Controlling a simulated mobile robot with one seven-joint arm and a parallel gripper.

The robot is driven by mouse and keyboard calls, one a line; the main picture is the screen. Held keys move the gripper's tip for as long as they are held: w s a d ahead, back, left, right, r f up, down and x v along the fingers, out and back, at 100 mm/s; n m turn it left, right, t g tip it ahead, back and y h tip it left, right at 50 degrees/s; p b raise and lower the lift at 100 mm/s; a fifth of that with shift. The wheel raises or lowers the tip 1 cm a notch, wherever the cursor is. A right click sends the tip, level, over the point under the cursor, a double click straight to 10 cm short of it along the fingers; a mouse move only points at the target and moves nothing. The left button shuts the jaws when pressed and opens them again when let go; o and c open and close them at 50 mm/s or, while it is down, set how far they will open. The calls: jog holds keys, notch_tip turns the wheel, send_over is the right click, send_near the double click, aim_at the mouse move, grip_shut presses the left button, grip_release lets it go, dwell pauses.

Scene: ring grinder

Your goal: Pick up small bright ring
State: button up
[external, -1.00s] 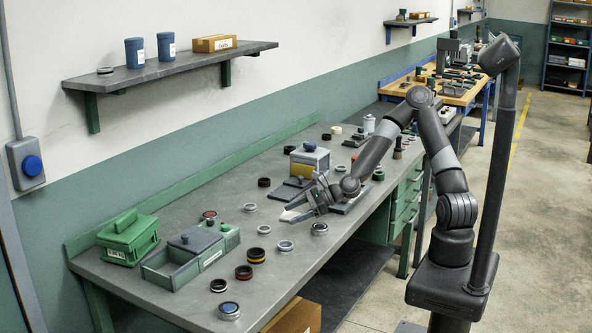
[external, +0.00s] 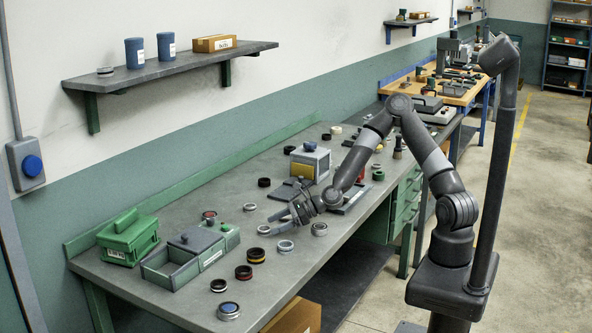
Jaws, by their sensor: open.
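Several small pale metal rings lie flat on the grey workbench (external: 190,212). One bright ring (external: 264,229) lies just left of my fingertips, another bright ring (external: 286,246) lies just in front of them, and a third (external: 249,207) lies farther back. I cannot tell which of these is the one named. My gripper (external: 274,224) is open and empty, low over the bench, its fingers pointing left. The gap between the fingertips and the nearest ring is too small to judge.
Dark and brown rings (external: 244,272) and a thicker steel ring (external: 319,229) lie nearby. A green-grey tray box (external: 170,268) and a green lidded box (external: 128,238) stand to the left. A grey box with a yellow front (external: 310,162) stands behind my gripper.

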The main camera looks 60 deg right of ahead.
aim_at(269, 227)
jog(key=shift+x, duration=1.65)
jog(key=shift+w+d+f, duration=0.1)
jog(key=shift+d, duration=0.05)
jog(key=c, duration=1.1)
